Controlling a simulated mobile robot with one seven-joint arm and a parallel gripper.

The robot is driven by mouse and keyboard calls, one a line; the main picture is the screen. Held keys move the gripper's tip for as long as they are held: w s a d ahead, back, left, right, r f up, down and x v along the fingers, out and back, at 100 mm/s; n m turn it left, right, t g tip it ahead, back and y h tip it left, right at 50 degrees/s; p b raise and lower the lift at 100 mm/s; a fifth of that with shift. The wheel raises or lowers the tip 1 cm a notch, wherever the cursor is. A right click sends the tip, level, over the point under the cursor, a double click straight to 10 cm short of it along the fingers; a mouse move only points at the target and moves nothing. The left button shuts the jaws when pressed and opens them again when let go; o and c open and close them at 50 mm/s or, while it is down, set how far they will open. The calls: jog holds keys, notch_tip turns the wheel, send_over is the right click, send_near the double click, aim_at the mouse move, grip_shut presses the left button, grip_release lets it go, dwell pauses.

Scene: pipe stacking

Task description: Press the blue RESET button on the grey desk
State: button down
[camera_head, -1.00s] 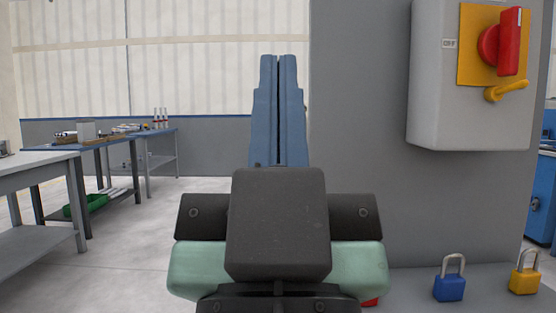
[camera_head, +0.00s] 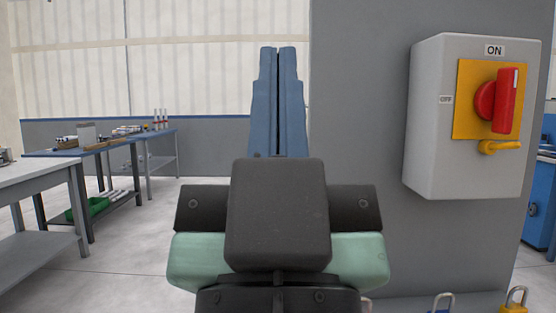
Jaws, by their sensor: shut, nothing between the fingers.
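My gripper (camera_head: 278,62) is shut and empty. Its blue fingers point away from me in the middle of the view, left of a grey panel. No blue RESET button shows in this view. No grey desk that carries such a button can be made out; my gripper and wrist hide part of the scene below and behind them.
A light grey switch box (camera_head: 426,150) with a red rotary handle (camera_head: 506,100), upright towards ON, is on the grey panel (camera_head: 358,140). Padlocks, one yellow (camera_head: 515,301), are cut off at the bottom. Workbenches (camera_head: 48,172) stand left. Floor between is clear.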

notch_tip(320, 180, up, 34)
jog(key=p, duration=3.1)
jog(key=shift+f, duration=0.2)
jog(key=shift+w, duration=0.1)
